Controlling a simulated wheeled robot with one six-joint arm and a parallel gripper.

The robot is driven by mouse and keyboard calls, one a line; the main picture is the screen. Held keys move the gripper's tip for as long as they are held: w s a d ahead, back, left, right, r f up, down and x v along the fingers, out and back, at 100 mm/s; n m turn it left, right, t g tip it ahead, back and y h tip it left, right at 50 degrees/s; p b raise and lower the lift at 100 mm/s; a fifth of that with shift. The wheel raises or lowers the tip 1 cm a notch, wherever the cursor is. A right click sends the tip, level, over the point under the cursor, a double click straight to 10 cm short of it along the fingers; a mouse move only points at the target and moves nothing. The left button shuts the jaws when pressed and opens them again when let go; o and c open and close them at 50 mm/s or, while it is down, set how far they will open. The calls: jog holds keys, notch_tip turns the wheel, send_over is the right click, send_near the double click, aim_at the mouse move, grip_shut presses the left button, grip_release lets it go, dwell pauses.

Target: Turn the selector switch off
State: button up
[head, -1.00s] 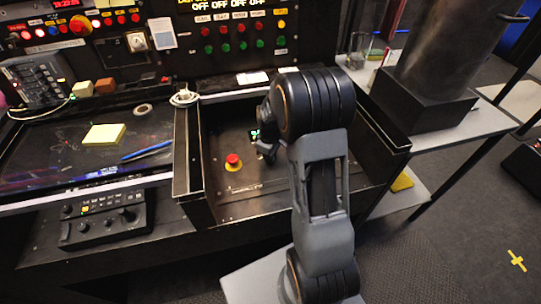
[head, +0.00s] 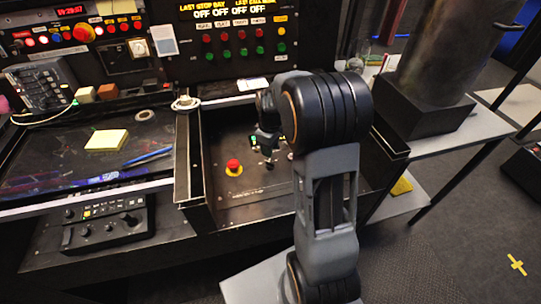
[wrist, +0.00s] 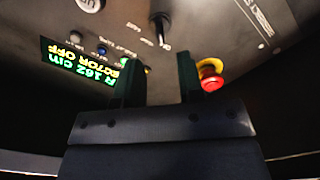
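A black selector switch (wrist: 160,30) with a lever handle sits on the dark panel in the wrist view, in line with the gap between my fingers. My gripper (wrist: 161,72) is open, with one dark finger on each side of the gap. No contact with the switch shows. In the head view my gripper (head: 267,160) points down over the recessed panel, and I cannot make out the switch there. A lit display (wrist: 80,62), upside down in the wrist view, reads "ROTOR OFF" and "R 162 cm".
A red mushroom button on a yellow ring (wrist: 210,75) is close beside my right finger; it also shows in the head view (head: 233,165). Small blue (wrist: 102,49) and green (wrist: 124,62) buttons lie near the left finger. Raised box walls (head: 188,160) surround the panel.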

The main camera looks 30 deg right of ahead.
notch_tip(320, 180, up, 7)
jog(key=shift+p, duration=0.4)
dwell(0.4)
jog(key=s+a+r+m+t+p, duration=0.1)
jog(key=s+a+r+m+p, duration=0.2)
jog(key=s+r, duration=0.4)
jog(key=s+a+r+m+t+p, duration=0.2)
jog(key=s+a+r+p, duration=0.4)
jog(key=s, duration=0.3)
jog(key=shift+s+a+r+m+t+p, duration=0.25)
jog(key=shift+r+m+p, duration=0.3)
jog(key=shift+m, duration=0.35)
